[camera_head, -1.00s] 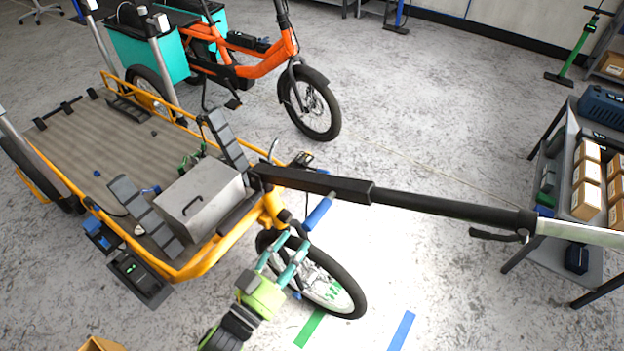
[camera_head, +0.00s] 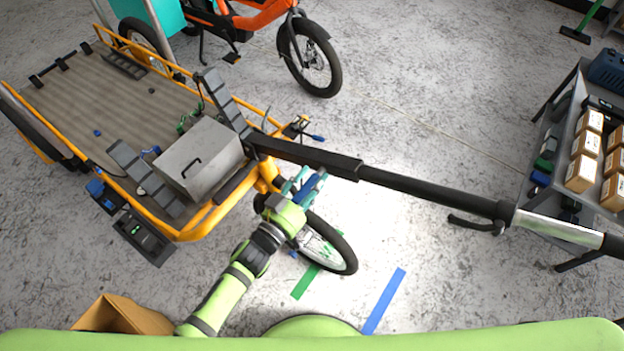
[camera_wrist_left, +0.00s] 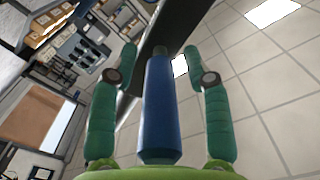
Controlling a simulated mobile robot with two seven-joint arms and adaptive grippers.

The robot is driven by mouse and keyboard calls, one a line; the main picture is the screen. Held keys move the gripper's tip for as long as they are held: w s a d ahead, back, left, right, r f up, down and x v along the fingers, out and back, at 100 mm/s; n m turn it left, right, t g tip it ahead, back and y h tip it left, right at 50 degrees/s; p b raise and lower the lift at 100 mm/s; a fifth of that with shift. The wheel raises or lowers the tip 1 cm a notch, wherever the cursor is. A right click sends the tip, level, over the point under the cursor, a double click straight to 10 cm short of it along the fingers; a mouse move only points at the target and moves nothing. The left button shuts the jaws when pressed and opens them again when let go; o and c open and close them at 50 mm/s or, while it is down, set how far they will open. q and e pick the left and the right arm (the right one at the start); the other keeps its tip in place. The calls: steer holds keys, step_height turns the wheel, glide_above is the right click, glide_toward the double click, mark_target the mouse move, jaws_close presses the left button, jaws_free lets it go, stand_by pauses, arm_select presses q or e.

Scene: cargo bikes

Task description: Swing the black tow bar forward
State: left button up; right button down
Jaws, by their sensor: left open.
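The black tow bar (camera_head: 430,190) runs from the front of the yellow cargo bike (camera_head: 205,222) out to the right, ending in a pale grey section. A blue handle (camera_head: 308,187) hangs at the bar's near side, close to the bike. My left gripper (camera_head: 305,182) is at this handle, below the bar. In the left wrist view the blue handle (camera_wrist_left: 162,110) lies between the two teal fingers, with gaps on both sides; the fingers are open. The dark bar (camera_wrist_left: 158,35) passes behind it. My right gripper is not in view.
A grey metal box (camera_head: 205,165) sits on the bike's deck. The front wheel (camera_head: 335,250) is just below my left gripper. A shelf (camera_head: 545,140) with cardboard boxes stands at right, near the bar's outer end. An orange bike (camera_head: 300,40) stands behind.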

arm_select(q)
steer(key=shift+s+a+r, duration=0.1)
steer(key=shift+s, duration=0.05)
jaws_close()
step_height(320, 180, down, 7)
steer(key=s+d+m+b, duration=0.1)
steer(key=b, duration=0.5)
steer(key=shift+d+m, duration=0.3)
steer(key=shift+s+f, duration=0.1)
steer(key=shift+f, duration=0.1)
jaws_free()
steer(key=shift+d+r, duration=0.1)
